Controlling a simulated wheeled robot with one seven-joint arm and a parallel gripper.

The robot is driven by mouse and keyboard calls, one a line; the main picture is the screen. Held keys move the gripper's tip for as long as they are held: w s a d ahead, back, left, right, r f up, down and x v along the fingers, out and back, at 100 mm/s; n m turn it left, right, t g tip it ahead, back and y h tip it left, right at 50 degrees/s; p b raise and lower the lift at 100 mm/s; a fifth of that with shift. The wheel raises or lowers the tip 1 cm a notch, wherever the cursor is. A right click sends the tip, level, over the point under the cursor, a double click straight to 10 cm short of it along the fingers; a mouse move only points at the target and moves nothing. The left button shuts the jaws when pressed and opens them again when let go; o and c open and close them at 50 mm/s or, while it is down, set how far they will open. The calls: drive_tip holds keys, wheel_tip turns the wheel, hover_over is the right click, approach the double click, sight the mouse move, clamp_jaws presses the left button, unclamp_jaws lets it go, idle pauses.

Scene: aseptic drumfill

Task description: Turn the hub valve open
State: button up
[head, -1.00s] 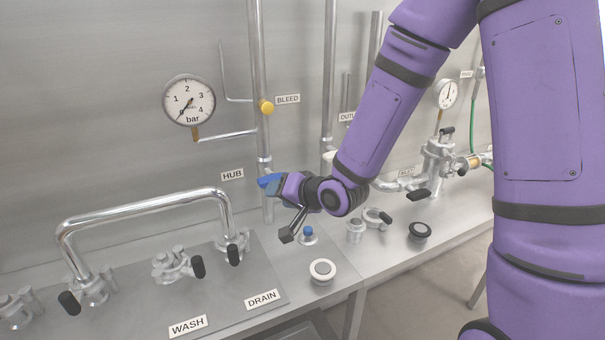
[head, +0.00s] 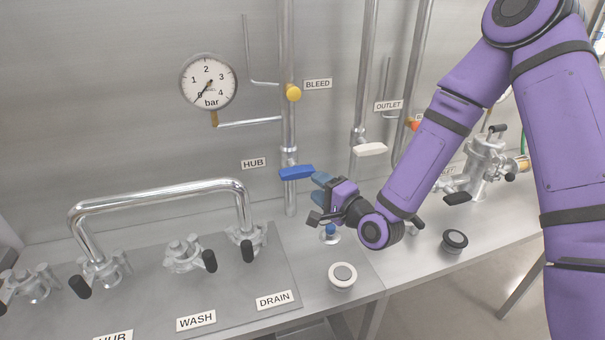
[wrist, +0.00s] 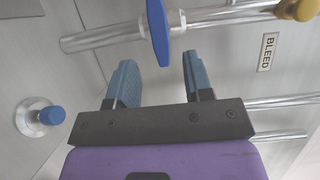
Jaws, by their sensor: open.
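The hub valve's blue handle (head: 297,173) lies crosswise on the vertical pipe beside the HUB label (head: 254,163). My gripper (head: 322,180) is open and empty, just right of the handle's right end. In the wrist view the blue handle (wrist: 159,35) stands across the pipe. Its near end shows between the tips of my open gripper (wrist: 157,64), with a gap on both sides. I cannot tell whether the fingertips overlap it in depth.
A yellow BLEED valve (head: 293,93) sits higher on the same pipe, with a gauge (head: 208,81) to its left. A white handle (head: 370,150) is on the pipe at right. A blue-topped button (head: 330,231) stands on the bench below my gripper.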

sight(302, 176)
drive_tip(key=x, duration=0.7)
drive_tip(key=shift+w+a, duration=0.2)
drive_tip(key=shift+w, duration=0.05)
clamp_jaws()
